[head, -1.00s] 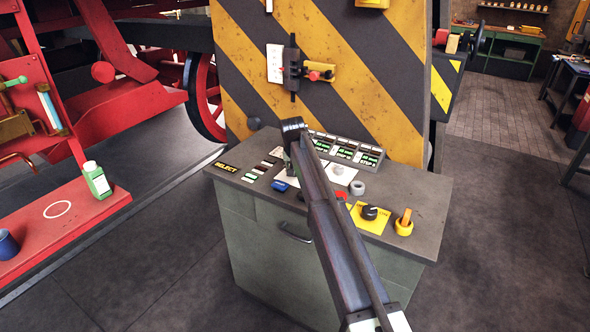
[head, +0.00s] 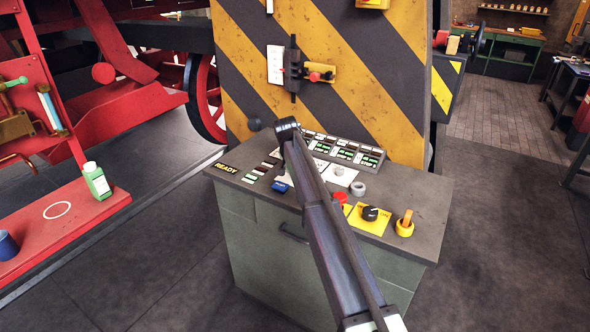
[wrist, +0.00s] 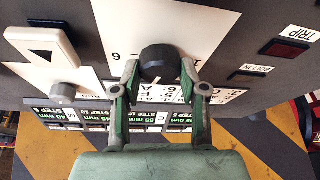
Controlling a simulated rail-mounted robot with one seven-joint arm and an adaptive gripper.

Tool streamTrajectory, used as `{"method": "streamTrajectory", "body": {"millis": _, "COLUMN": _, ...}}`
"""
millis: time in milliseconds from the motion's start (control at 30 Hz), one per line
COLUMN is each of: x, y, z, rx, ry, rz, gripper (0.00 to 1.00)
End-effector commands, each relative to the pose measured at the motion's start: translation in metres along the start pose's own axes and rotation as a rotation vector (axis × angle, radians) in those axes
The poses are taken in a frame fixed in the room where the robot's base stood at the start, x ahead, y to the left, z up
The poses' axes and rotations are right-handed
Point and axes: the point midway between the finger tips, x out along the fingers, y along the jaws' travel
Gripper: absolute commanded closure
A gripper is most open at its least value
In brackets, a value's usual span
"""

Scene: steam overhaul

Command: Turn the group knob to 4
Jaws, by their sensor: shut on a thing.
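In the wrist view a dark round knob (wrist: 160,60) stands on a white plate (wrist: 190,25) with printed numbers, of which a 6 can be read. My gripper (wrist: 161,70) has one finger on each side of this knob and is shut on it. In the head view my arm covers the gripper and the knob. A display on the console (head: 420,215) reads READY (head: 227,168).
A white lever with a black triangle (wrist: 40,45) and a grey knob (wrist: 62,92) are close by. A row of step displays (head: 345,150) lines the console's back. A red button (head: 340,197), a black knob (head: 370,213) and a yellow-orange switch (head: 405,224) sit at the right.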

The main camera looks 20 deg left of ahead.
Motion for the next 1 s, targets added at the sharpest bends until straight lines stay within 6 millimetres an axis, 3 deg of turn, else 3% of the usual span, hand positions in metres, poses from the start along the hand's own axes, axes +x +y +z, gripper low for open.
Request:
{"method": "streamTrajectory", "body": {"millis": 33, "x": 0.001, "y": 0.000, "z": 0.000, "rx": 0.000, "ry": -0.001, "rz": 0.000, "gripper": 0.47}}
{"method": "streamTrajectory", "body": {"millis": 67, "x": 0.001, "y": 0.000, "z": 0.000, "rx": 0.000, "ry": -0.001, "rz": 0.000, "gripper": 0.36}}
{"method": "streamTrajectory", "body": {"millis": 100, "x": 0.000, "y": 0.000, "z": 0.000, "rx": 0.000, "ry": -0.001, "rz": 0.000, "gripper": 0.32}}
{"method": "streamTrajectory", "body": {"millis": 533, "x": -0.007, "y": 0.000, "z": 0.000, "rx": -0.001, "ry": 0.000, "rz": 0.000, "gripper": 0.32}}
{"method": "streamTrajectory", "body": {"millis": 1000, "x": -0.089, "y": 0.000, "z": 0.000, "rx": -0.001, "ry": 0.002, "rz": -0.002, "gripper": 0.32}}
